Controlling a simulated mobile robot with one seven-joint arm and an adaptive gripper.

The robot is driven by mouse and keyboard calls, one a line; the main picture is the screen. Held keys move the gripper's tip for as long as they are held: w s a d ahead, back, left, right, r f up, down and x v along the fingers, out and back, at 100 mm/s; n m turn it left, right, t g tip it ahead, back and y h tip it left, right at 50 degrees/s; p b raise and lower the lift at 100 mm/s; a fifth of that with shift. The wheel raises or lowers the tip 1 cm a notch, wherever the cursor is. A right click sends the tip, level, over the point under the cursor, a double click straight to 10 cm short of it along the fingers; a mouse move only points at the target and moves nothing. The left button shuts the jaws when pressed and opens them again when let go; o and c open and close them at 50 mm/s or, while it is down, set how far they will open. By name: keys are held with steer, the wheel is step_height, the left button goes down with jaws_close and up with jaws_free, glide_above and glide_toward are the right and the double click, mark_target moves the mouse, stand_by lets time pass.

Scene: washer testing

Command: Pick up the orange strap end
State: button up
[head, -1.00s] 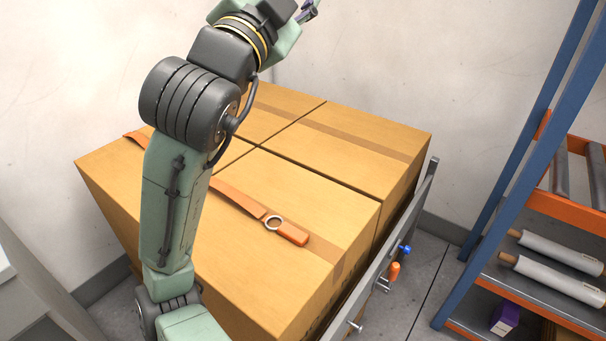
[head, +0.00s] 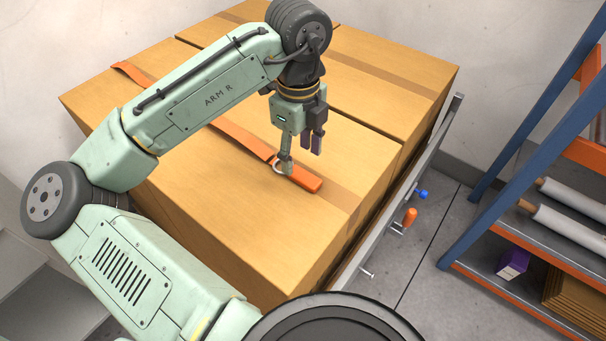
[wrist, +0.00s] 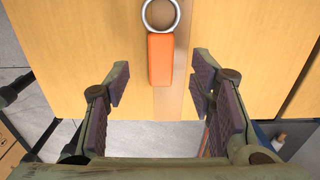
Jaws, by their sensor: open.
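The orange strap (head: 240,138) lies across the top of the cardboard boxes. Its thick orange end (head: 307,180) lies near the front box's edge, beside a metal ring (head: 279,168). In the wrist view the strap end (wrist: 160,60) lies ahead of the jaws, roughly centred between them, with the ring (wrist: 160,14) at its far side. My gripper (head: 303,160) is pointing down above the strap end, open and empty. It also shows in the wrist view (wrist: 160,90), with its pads wide apart. One finger partly covers the ring in the head view.
Large cardboard boxes (head: 210,205) stand close together with narrow gaps. A grey metal rail (head: 370,245) with a blue knob (head: 422,194) and an orange handle (head: 410,216) runs along the right side. A blue and orange shelf rack (head: 500,150) stands further right.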

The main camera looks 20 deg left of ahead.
mark_target(301, 174)
steer(key=f, duration=0.5)
steer(key=shift+d+f, duration=0.15)
steer(key=shift+d, duration=0.05)
jaws_close()
stand_by(0.5)
